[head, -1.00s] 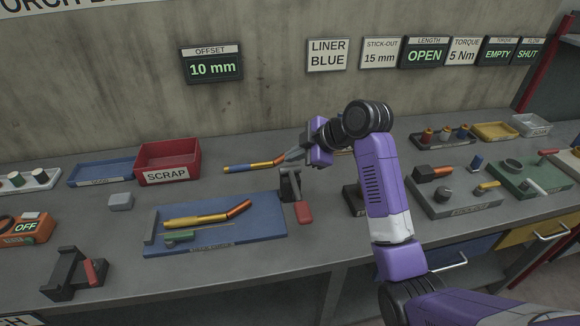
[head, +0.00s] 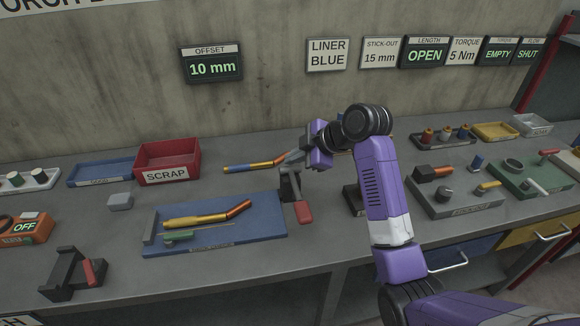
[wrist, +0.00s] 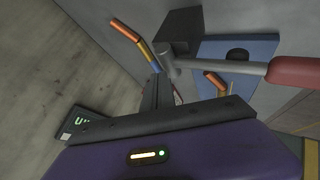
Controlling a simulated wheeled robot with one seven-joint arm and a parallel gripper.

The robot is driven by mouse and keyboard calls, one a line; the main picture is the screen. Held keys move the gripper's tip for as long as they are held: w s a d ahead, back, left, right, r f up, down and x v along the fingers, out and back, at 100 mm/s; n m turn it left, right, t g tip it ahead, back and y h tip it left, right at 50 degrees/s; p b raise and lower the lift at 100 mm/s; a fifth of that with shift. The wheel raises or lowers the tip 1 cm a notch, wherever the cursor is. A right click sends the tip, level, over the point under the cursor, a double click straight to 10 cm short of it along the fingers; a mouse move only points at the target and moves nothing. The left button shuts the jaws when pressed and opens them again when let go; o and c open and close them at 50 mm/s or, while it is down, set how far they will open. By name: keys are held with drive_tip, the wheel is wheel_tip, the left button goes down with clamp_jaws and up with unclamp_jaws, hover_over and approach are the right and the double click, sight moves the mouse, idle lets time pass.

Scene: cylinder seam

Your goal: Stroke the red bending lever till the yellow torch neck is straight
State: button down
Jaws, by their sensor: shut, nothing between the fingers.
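The red bending lever (head: 303,211) points toward the front of the bench from its dark bending fixture (head: 290,186). Its red grip also shows at the right in the wrist view (wrist: 297,72), on a grey bar. The yellow torch neck (head: 262,165), with blue and orange sections, lies behind the blue board; it shows in the wrist view (wrist: 146,47) with a slight bend. My gripper (head: 288,158) is shut and empty, low over the neck's right end beside the fixture. In the wrist view the fingers (wrist: 160,88) hide part of the neck, so contact cannot be told.
A blue board (head: 265,228) holds another yellow torch (head: 195,220) with a bent orange end. A red SCRAP bin (head: 168,160) stands behind it at left. The OFFSET sign (head: 212,67) reads 10 mm. A grey parts tray (head: 455,205) stands right of my arm.

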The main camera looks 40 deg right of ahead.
sight(291, 169)
drive_tip(key=shift+s+a+f+b, duration=0.1)
drive_tip(key=shift+f+b, duration=0.3)
drive_tip(key=shift+f, duration=0.35)
drive_tip(key=shift+s+a+f+b, duration=0.1)
drive_tip(key=shift+f+b, duration=0.25)
drive_tip(key=shift+f, duration=0.4)
idle(0.9)
drive_tip(key=shift+r, duration=0.1)
drive_tip(key=shift+d+r+p, duration=0.1)
drive_tip(key=shift+r+p, duration=0.5)
drive_tip(key=shift+p, duration=0.15)
wheel_tip(291, 169, up, 6)
drive_tip(key=p, duration=0.4)
drive_tip(key=shift+w+f, duration=0.1)
idle(0.7)
